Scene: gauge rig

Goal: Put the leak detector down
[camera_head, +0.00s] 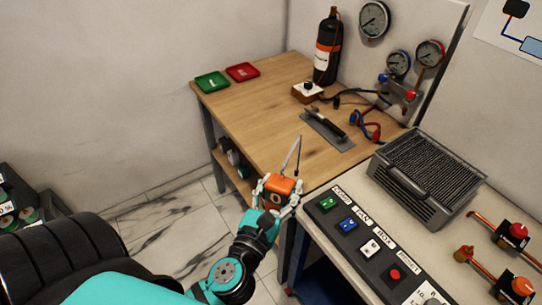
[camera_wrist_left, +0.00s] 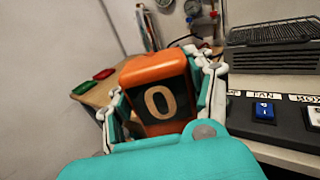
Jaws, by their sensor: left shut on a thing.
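The leak detector (camera_head: 279,184) is an orange box with a dark screen showing "0" and a thin grey probe rising from it. My left gripper (camera_head: 276,194) is shut on it, with the white fingers on both sides. In the left wrist view the leak detector (camera_wrist_left: 160,95) sits upright between the fingers, its screen facing the camera. In the head view it is at the near edge of the wooden table (camera_head: 255,112), beside the grey bench's corner. I cannot tell whether it touches either surface. My right gripper is not in view.
The wooden table holds green (camera_head: 211,82) and red (camera_head: 243,72) trays, a black bottle (camera_head: 327,48), a grey mat (camera_head: 327,130) with a dark tool, and hoses. Its near left part is clear. The bench carries a button panel (camera_head: 362,245) and a grey finned unit (camera_head: 425,175).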

